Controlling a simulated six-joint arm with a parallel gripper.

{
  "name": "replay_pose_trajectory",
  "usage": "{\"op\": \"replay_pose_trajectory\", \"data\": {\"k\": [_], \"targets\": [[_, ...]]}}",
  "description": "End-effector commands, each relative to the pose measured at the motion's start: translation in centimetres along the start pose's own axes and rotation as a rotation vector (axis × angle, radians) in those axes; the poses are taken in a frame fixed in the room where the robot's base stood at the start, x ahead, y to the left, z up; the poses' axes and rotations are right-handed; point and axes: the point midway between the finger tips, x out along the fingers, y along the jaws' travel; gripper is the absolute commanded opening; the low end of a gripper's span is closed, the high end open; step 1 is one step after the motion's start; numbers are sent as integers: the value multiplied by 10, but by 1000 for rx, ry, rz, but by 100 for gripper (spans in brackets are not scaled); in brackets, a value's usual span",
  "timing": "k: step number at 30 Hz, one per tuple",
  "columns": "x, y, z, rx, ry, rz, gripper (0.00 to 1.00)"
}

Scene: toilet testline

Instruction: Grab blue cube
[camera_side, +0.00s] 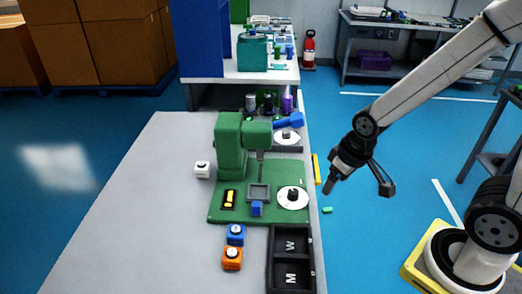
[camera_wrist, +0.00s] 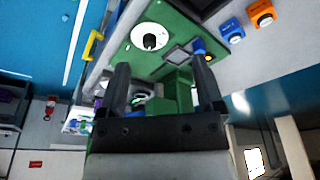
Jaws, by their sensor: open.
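A small blue cube (camera_side: 257,208) sits on the green base plate (camera_side: 225,214), just in front of a grey square frame. In the wrist view the blue cube (camera_wrist: 199,46) shows near the top, just beyond the tip of the right finger, partly hidden. My gripper (camera_side: 358,182) is open and empty, in the air to the right of the table and apart from the cube. In the wrist view my gripper (camera_wrist: 160,85) shows its two dark fingers spread, with the green fixture behind them.
A blue button box (camera_side: 235,234) and an orange button box (camera_side: 232,258) stand left of a black two-compartment tray (camera_side: 270,262). A green press-like fixture (camera_side: 230,147) rises behind the cube. A white dial (camera_side: 292,198) is right of it. The table's left side is clear.

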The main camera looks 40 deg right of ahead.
Motion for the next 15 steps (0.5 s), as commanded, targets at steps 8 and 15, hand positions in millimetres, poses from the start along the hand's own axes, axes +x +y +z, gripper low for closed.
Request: {"op": "replay_pose_trajectory", "data": {"k": [8,15], "targets": [[0,0,0,1,0,0,85],[2,0,-4,-9,6,8,85]]}}
